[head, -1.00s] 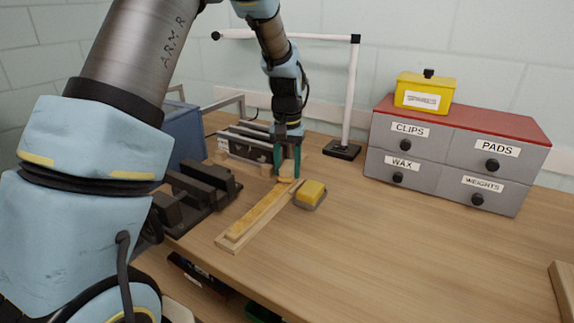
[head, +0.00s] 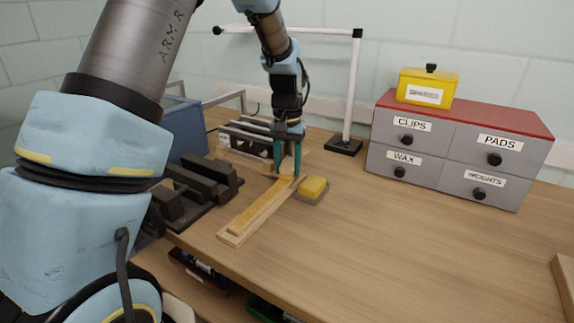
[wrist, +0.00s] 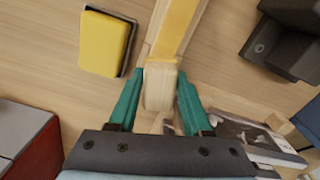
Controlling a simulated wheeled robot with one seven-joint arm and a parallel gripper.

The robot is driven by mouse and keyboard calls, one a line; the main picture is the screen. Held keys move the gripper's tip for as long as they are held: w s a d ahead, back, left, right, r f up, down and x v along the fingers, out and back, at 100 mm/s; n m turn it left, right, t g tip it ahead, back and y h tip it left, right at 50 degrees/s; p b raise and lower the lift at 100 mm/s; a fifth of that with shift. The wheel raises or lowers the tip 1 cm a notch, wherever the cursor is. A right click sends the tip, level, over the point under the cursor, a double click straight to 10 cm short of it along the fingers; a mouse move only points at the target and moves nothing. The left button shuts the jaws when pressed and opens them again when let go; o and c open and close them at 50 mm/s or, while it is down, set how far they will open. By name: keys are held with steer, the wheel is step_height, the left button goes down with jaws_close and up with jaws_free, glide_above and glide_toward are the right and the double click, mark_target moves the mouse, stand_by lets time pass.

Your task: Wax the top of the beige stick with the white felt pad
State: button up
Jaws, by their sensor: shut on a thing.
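The beige stick (head: 262,208) lies flat on the bench, slanting from the front left to under my gripper. A yellowish layer shows along its top; in the wrist view the stick (wrist: 176,28) runs up and away from the fingers. My gripper (head: 287,168) has teal fingers shut on a small pale block, which looks like the felt pad (wrist: 160,88). The pad is at the stick's far end, with a yellow edge where they meet. Its underside is hidden, so I cannot tell if it is pressing on the stick.
A yellow block on a grey base (head: 313,189) lies just right of the stick. Black blocks (head: 200,185) stand to the left and a metal rack (head: 245,140) behind. A labelled drawer cabinet (head: 455,150) stands at the right. The front bench is clear.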

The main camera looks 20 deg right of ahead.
mark_target(289, 162)
steer(key=shift+w+d, duration=0.25)
steer(key=shift+d, duration=0.05)
step_height(289, 162, up, 3)
steer(key=shift+f+p, duration=0.15)
steer(key=shift+p, duration=0.7)
steer(key=shift+r+p, duration=2.15)
steer(key=shift+r, duration=0.55)
steer(key=shift+f, duration=0.1)
